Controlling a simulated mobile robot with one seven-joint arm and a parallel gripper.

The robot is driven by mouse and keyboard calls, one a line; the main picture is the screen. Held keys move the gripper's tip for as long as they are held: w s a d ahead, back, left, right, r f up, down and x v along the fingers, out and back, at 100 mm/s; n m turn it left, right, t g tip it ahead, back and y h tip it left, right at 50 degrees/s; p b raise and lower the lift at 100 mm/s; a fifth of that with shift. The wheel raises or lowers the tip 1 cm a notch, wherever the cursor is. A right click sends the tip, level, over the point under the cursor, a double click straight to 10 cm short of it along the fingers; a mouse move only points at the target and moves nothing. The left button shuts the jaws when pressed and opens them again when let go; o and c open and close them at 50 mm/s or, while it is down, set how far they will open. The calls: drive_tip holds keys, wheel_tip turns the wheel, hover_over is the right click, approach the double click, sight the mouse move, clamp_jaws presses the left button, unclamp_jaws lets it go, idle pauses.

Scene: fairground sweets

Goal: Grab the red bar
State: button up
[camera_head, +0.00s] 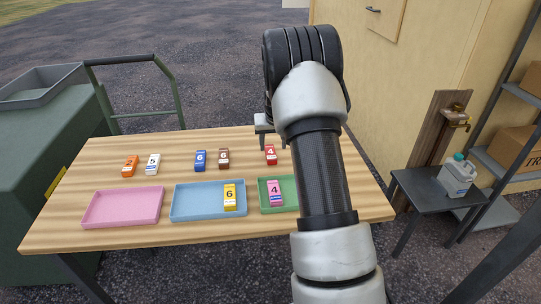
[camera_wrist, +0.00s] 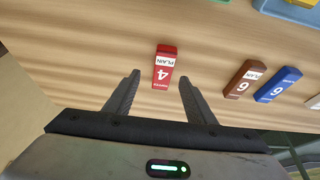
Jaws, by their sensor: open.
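The red bar (camera_head: 271,155) lies on the wooden table near its back edge, marked with a 4. In the wrist view the red bar (camera_wrist: 164,68) lies just beyond the fingertips, roughly centred between them, and its label reads PLAIN. My gripper (camera_wrist: 158,78) is open and empty, with one finger on each side of the bar's line. In the head view my gripper (camera_head: 266,130) is mostly hidden behind my arm, above the table's back edge.
A brown bar (camera_head: 223,158), a blue bar (camera_head: 200,160), a white bar (camera_head: 153,164) and an orange bar (camera_head: 130,166) lie left of it. In front are a pink tray (camera_head: 92,217), a blue tray (camera_head: 180,213) holding a yellow bar (camera_head: 230,197), and a green tray (camera_head: 263,188) holding a pink bar (camera_head: 274,193).

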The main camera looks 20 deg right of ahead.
sight(271, 152)
drive_tip(key=shift+w+a+x, duration=0.15)
drive_tip(key=shift+x, duration=1.1)
drive_tip(key=shift+w+a+x, duration=0.1)
drive_tip(key=shift+x, duration=1.15)
drive_tip(key=c, duration=1.2)
